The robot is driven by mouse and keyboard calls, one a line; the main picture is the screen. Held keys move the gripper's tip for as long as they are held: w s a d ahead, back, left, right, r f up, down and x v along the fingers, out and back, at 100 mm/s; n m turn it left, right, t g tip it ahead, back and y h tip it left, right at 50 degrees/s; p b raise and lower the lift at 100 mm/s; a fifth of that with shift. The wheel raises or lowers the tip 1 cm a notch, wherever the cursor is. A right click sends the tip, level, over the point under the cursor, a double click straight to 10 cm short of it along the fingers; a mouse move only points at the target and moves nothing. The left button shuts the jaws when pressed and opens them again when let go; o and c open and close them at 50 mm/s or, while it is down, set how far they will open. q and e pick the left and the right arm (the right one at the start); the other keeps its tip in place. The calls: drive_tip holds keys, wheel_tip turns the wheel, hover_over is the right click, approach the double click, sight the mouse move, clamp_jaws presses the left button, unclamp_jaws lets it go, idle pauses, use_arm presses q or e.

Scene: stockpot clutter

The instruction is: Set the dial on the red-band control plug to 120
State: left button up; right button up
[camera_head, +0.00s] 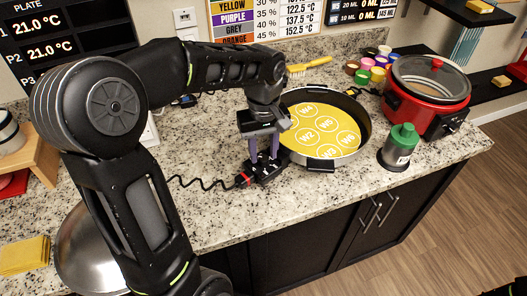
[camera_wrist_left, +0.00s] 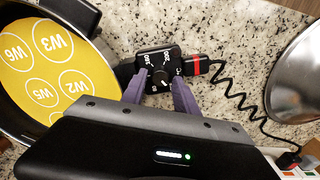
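The red-band control plug (camera_head: 266,170) is a black box on the granite counter at the near-left side of the electric skillet (camera_head: 365,130). Its red band (camera_head: 242,179) is at the cord end. In the left wrist view the plug (camera_wrist_left: 165,53) shows a black dial (camera_wrist_left: 161,79) with white marks around it, too small to read surely. My left gripper (camera_head: 264,158) points down over the plug. In the wrist view its two purple fingers (camera_wrist_left: 161,84) are apart, one on each side of the dial; I cannot tell whether they touch it. My right gripper is not in view.
A coiled black cord (camera_head: 205,183) runs left from the plug. A red slow cooker (camera_head: 425,95), a green-capped bottle (camera_head: 402,145) and several coloured pots stand to the right. A steel bowl (camera_head: 88,262) and yellow cloth (camera_head: 25,255) are at the left. Counter in front of the plug is clear.

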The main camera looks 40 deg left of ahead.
use_arm(q)
drive_tip(key=shift+f, duration=0.6)
drive_tip(key=shift+c, duration=0.3)
clamp_jaws()
